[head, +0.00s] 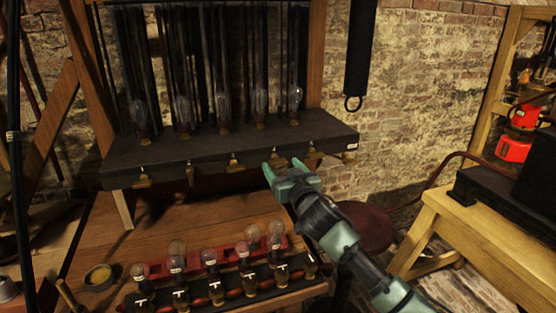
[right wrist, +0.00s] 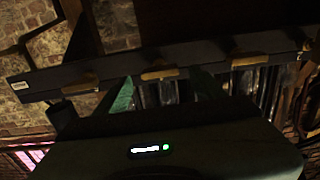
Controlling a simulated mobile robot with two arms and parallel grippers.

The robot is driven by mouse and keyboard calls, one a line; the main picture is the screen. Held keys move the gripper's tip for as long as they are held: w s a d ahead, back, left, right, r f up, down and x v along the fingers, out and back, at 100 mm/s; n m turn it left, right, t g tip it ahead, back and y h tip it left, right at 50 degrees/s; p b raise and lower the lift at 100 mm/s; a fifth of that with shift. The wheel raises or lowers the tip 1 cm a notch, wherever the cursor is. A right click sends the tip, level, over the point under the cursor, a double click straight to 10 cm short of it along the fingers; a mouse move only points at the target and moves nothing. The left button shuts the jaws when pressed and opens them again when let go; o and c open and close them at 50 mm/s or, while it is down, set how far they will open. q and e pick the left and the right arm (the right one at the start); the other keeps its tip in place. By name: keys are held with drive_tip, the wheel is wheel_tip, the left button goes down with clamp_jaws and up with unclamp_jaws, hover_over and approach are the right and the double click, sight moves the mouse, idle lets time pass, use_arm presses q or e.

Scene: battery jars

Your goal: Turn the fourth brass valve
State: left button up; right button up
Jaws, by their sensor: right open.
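A row of several brass valves hangs along the front edge of the dark shelf (head: 225,148). The fourth valve from the left (head: 279,161) shows in the head view just behind my right gripper (head: 283,168). My right gripper is open, its green fingers spread and pointing up at the shelf edge. In the right wrist view, a brass valve (right wrist: 160,73) appears between the two fingertips (right wrist: 163,88), slightly beyond them. I cannot tell whether either finger touches it. Other valves (head: 233,163) (head: 313,153) stand on both sides of it. My left gripper is not in view.
Below, a wooden bench (head: 160,228) carries a row of small bulbs (head: 209,256) and a round dish (head: 99,277). A black cylinder (head: 359,50) hangs at the upper right. A wooden table (head: 480,235) stands at right.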

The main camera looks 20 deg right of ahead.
sight(279, 163)
drive_tip(key=w, duration=0.3)
drive_tip(key=shift+w+a+f, duration=0.1)
drive_tip(key=shift+w+f, duration=0.05)
drive_tip(key=shift+w, duration=0.35)
drive_tip(key=c, duration=1.4)
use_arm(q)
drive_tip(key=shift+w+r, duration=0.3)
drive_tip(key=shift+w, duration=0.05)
use_arm(e)
drive_tip(key=shift+o, duration=0.2)
